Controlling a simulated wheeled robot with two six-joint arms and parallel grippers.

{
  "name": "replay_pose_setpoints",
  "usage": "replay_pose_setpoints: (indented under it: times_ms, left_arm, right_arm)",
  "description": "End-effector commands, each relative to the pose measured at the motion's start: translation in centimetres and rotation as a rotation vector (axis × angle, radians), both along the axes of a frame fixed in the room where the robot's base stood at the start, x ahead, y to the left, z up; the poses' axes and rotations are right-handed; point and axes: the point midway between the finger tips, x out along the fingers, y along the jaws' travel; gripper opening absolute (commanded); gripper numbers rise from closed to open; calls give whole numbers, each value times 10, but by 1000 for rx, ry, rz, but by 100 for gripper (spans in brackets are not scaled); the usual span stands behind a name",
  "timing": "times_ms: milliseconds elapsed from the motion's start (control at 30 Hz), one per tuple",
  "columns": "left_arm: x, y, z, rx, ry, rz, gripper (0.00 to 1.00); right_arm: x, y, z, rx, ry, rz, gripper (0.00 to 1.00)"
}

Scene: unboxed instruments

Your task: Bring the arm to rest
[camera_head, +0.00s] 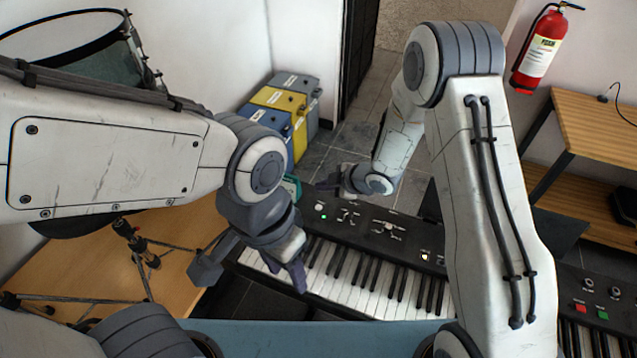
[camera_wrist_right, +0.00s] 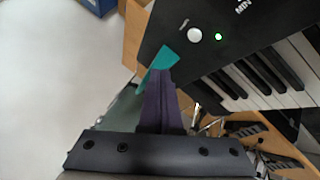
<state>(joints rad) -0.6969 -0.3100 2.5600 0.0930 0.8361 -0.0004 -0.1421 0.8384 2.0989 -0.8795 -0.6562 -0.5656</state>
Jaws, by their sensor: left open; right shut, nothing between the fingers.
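My left gripper (camera_head: 250,277) is open and empty, above the left end of the keys and the wooden table edge.
The black keyboard (camera_head: 375,232) spans the middle and right. A wooden table (camera_head: 75,265) with a thin metal stand (camera_head: 140,245) is at left. Blue and yellow bins (camera_head: 275,100) stand at the back. A wooden shelf (camera_head: 600,130) and fire extinguisher (camera_head: 541,50) are at right.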

Motion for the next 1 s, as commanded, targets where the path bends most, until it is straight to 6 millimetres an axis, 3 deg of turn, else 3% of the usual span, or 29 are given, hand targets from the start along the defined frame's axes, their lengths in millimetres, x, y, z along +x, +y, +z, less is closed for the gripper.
replay_pose_setpoints:
  times_ms: [267, 467, 567, 667, 800, 1000]
  left_arm:
    - [0, 0, 0, 0, 0, 2, 50]
    - [0, 0, -1, 0, 0, 2, 50]
    - [0, 0, -2, 0, 0, 2, 50]
    - [0, 0, -2, 0, 0, 1, 50]
    - [0, 0, -3, 0, 0, 1, 50]
    - [0, 0, -3, 0, 0, 1, 50]
  right_arm:
    - [0, 0, 8, -14, 6, -24, 0]
    - [-18, -3, 61, -109, 91, -226, 0]
    - [-50, -7, 94, -143, 176, -383, 0]
    - [-94, -13, 122, -160, 280, -533, 0]
    - [-173, -20, 152, -168, 459, -712, 0]
    - [-277, -30, 175, -186, 703, -864, 0]
